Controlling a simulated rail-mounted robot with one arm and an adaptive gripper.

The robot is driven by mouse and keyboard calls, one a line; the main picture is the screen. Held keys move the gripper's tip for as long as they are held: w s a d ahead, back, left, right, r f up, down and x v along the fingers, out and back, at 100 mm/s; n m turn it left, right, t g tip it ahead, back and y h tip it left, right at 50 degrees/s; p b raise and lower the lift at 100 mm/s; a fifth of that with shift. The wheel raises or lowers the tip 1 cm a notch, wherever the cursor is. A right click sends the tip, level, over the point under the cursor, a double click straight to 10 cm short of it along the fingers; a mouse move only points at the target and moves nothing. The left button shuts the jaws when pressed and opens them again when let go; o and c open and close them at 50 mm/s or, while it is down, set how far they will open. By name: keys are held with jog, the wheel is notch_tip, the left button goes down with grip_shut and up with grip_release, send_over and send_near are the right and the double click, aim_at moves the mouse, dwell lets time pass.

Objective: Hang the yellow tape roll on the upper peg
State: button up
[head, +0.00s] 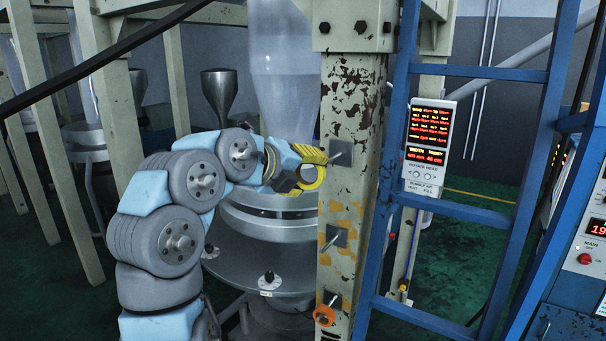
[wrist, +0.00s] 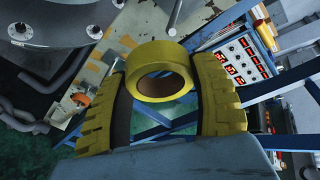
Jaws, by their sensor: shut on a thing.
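The yellow tape roll (head: 320,176) is between the yellow fingers of my gripper (head: 308,168), at the left edge of the worn post. The wrist view shows the roll (wrist: 160,66) pinched between both fingertips (wrist: 157,75), its hole partly visible. My gripper is shut on it. The upper peg (head: 340,153) stands on a square plate on the post, just right of and slightly above the roll in the head view. The roll looks apart from the peg; the depth between them is hard to judge.
A blue ladder-like frame (head: 450,209) and a display panel (head: 428,145) stand at right. The round metal machine (head: 265,220) is behind my gripper.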

jog(key=shift+w+d+f+p, duration=0.1)
jog(key=shift+w+d+p, duration=0.4)
jog(key=shift+w, duration=0.6)
jog(key=shift+w+d+f+p, duration=0.1)
jog(key=shift+w+d+p, duration=0.1)
jog(key=shift+w+d, duration=0.75)
jog(key=shift+w+d+f+p, duration=0.1)
jog(key=shift+w+d+p, duration=0.25)
jog(key=shift+w, duration=0.95)
jog(key=shift+x, duration=1.05)
jog(key=shift+a+f, duration=0.1)
jog(key=shift+f, duration=0.1)
jog(key=o, duration=1.2)
jog(key=shift+o, duration=0.2)
jog(key=shift+s+r, duration=0.1)
